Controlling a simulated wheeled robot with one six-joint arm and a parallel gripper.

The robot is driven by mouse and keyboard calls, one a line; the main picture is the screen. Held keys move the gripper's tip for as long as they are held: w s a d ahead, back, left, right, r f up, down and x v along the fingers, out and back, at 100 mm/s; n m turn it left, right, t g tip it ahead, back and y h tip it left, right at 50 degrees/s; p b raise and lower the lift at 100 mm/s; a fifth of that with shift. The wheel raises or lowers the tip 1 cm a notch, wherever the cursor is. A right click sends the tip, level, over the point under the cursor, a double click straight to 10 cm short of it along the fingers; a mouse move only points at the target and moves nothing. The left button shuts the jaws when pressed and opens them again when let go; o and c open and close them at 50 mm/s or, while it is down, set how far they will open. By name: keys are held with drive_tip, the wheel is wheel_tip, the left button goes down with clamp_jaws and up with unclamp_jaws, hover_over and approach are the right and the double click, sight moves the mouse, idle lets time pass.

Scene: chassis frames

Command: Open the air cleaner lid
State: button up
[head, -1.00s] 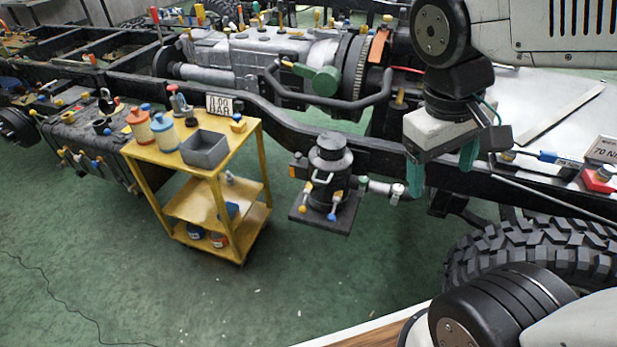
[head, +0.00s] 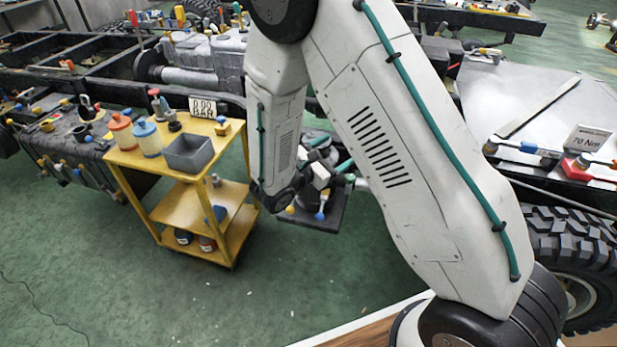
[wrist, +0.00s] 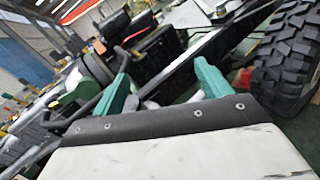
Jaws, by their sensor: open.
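The air cleaner is a dark cylinder (head: 316,139) on a square black plate (head: 328,215) beside the truck frame. My arm hides most of it in the head view, including its lid and front handle. Blue and yellow latches (head: 320,215) show low at its front. My gripper (head: 334,155) is in front of the air cleaner in the head view; I cannot tell whether it touches it. In the wrist view its two green fingers (wrist: 163,88) are spread wide with nothing between them. I cannot make out the air cleaner there.
A yellow cart (head: 205,190) with a grey bin (head: 188,153) and bottles stands left of the air cleaner. The black chassis rail (head: 90,82) runs behind. A large tyre (head: 560,235) is at the right. Green floor in front is clear.

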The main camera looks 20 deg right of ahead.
drive_tip(key=w+a+f+n+t+y, duration=0.1)
drive_tip(key=a+f+n+t+y, duration=0.25)
drive_tip(key=f, duration=0.35)
drive_tip(key=w+a+f+n+t+y, duration=0.2)
drive_tip(key=a+f+n+t, duration=0.25)
drive_tip(key=f, duration=0.35)
drive_tip(key=w+d+n, duration=0.1)
drive_tip(key=w+d, duration=0.3)
drive_tip(key=w, duration=0.1)
drive_tip(key=shift+w+f+g, duration=0.3)
drive_tip(key=shift+w, duration=0.05)
